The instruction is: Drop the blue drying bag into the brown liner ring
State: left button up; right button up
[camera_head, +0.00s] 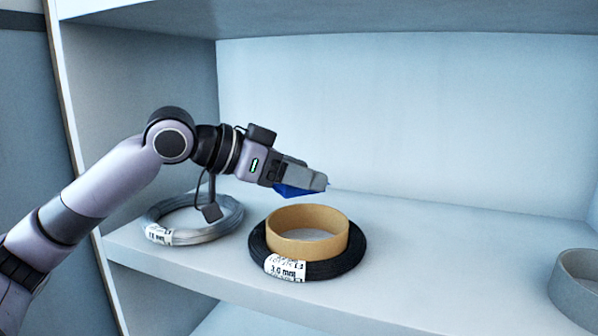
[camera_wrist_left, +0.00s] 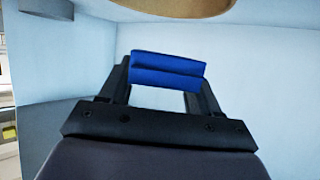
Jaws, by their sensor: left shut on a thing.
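The blue drying bag (camera_wrist_left: 168,72) is between the two fingers of my left gripper (camera_head: 310,184), which is shut on it. In the head view only a small part of the bag (camera_head: 290,191) shows below the fingers. The brown liner ring (camera_head: 306,248) stands upright inside the black wire coil (camera_head: 345,261) on the shelf. The gripper and bag are above the ring's far side, apart from it. In the left wrist view part of the ring (camera_wrist_left: 170,13) shows at the top edge. My right gripper is out of view.
A silver wire coil (camera_head: 225,223) with a label lies to the left on the shelf (camera_head: 430,260). A grey ring (camera_head: 575,290) stands at the far right. An upper shelf (camera_head: 330,15) hangs overhead. The shelf between the black coil and grey ring is clear.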

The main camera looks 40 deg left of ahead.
pick_arm(q)
jog(key=o, duration=1.2)
jog(key=shift+c, duration=0.2)
jog(key=shift+a, duration=0.1)
jog(key=b+v, duration=0.2)
jog(key=v, duration=0.5)
jog(key=shift+r, duration=0.15)
